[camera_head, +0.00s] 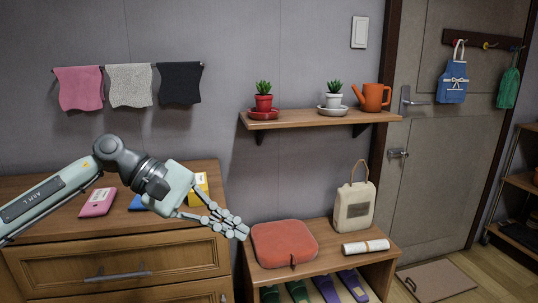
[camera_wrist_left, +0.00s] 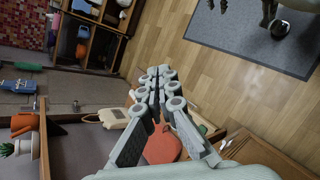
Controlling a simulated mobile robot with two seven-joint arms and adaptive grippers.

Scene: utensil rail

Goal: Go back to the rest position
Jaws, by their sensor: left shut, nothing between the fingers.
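My left gripper (camera_head: 243,232) reaches in from the left over the wooden drawer cabinet (camera_head: 130,245), its fingers pointing down and right. The fingers are shut with nothing between them, and the left wrist view shows them (camera_wrist_left: 158,78) pressed together. The fingertips appear just left of a red cushion (camera_head: 285,243) on the low bench; the gap between them is hard to judge. My right gripper is not in view.
The bench (camera_head: 375,255) also holds a cream bag (camera_head: 355,205) and a white roll (camera_head: 366,247). Above it, a shelf (camera_head: 300,121) carries two potted plants and an orange watering can (camera_head: 373,97).

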